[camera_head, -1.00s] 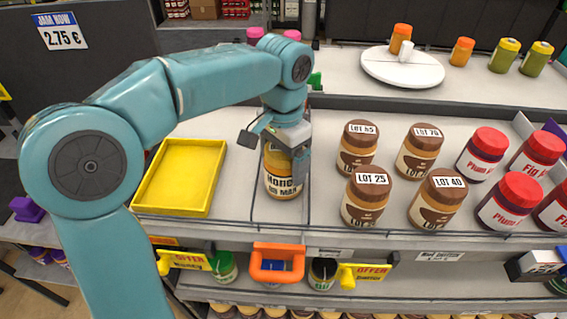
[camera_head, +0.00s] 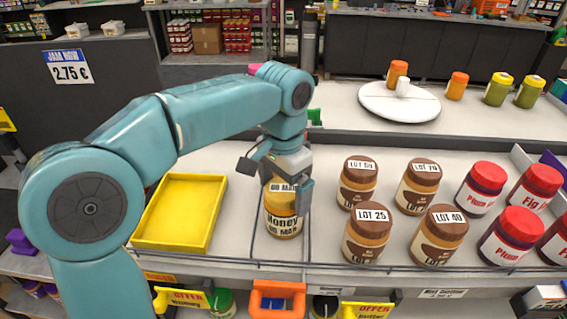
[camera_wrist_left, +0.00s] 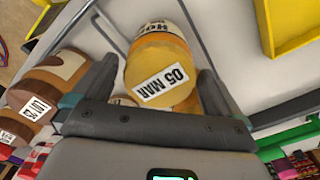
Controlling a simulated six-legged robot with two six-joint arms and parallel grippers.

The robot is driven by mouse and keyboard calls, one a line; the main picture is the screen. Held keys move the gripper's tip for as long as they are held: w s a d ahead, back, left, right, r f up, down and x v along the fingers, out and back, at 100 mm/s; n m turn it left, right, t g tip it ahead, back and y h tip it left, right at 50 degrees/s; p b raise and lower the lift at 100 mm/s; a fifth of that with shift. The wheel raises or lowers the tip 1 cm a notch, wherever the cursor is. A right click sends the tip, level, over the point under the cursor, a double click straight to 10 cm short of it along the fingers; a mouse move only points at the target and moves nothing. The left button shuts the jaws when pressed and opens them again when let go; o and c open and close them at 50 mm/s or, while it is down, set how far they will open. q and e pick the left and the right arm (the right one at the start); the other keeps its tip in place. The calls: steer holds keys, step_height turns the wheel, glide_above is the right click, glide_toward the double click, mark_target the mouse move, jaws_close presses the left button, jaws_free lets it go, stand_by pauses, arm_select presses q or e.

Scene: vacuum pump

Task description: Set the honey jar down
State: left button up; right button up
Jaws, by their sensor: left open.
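The honey jar (camera_head: 284,217) has a yellow lid and a label reading "Honey". It stands upright on the shelf, right of the yellow tray. My left gripper (camera_head: 286,180) is right above it, with fingers open on either side of the lid. In the left wrist view the jar (camera_wrist_left: 165,75), its lid marked "05 MAR", shows between the open fingers, with gaps at both sides. My right gripper is not in view.
The empty yellow tray (camera_head: 180,212) lies left of the jar. Brown-lidded jars (camera_head: 368,235) stand close on the right, with red-lidded jars (camera_head: 510,238) beyond. A thin wire rail (camera_head: 400,268) runs along the shelf's front edge. A white turntable (camera_head: 400,103) stands behind.

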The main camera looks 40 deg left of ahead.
arm_select(q)
step_height(320, 180, up, 8)
steer(key=shift+r+p, duration=0.25)
steer(key=shift+p, duration=0.55)
steer(key=shift+r, duration=0.3)
